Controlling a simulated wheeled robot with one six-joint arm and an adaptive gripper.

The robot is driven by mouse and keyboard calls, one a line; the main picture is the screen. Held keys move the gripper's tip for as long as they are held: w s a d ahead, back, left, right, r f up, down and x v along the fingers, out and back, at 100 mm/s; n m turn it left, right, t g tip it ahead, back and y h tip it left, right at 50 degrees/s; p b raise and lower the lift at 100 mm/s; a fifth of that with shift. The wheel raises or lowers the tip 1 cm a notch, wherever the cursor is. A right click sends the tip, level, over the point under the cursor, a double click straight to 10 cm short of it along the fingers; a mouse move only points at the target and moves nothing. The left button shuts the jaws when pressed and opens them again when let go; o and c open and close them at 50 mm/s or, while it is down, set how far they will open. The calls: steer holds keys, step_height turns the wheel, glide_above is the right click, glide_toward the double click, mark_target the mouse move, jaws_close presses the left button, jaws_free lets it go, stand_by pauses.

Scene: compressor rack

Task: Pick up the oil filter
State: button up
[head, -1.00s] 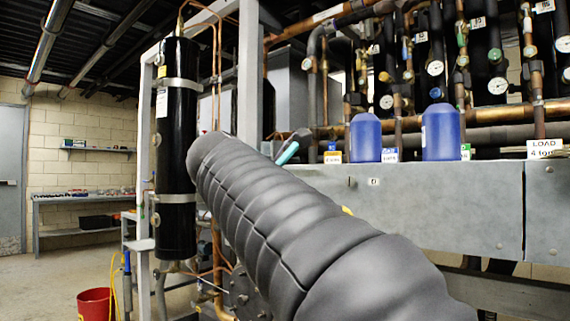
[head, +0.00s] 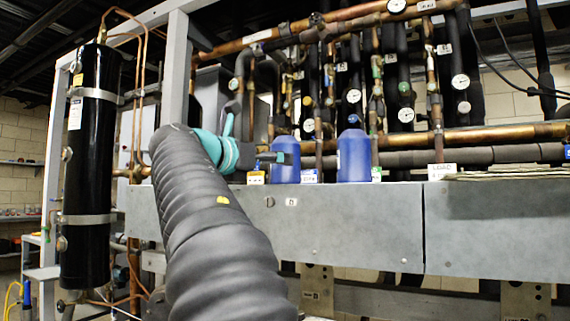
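Two blue canisters, which look like the oil filters, stand upright on the grey ledge of the rack in the head view. The left one (head: 287,162) is beside my gripper, and the right one (head: 353,155) is a short way to its right. My gripper (head: 274,157) is at the end of my dark-sleeved arm, with a teal wrist. It points right, and its tip overlaps the left canister's left edge in the picture. I cannot tell whether it touches the canister or whether the fingers are apart. Both canisters are mostly unhidden.
Small labels (head: 256,178) stand along the ledge (head: 370,215). Copper pipes (head: 480,138) and gauges (head: 406,115) crowd close behind the canisters. A tall black cylinder (head: 90,170) and a grey upright post (head: 176,75) stand left.

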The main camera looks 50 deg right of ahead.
steer(key=shift+w+d+r, duration=0.1)
steer(key=shift+w+d, duration=0.1)
steer(key=shift+d, duration=1.3)
steer(key=shift+w+d, duration=0.15)
steer(key=shift+d, duration=1.3)
steer(key=shift+r, duration=0.1)
steer(key=c, duration=1.8)
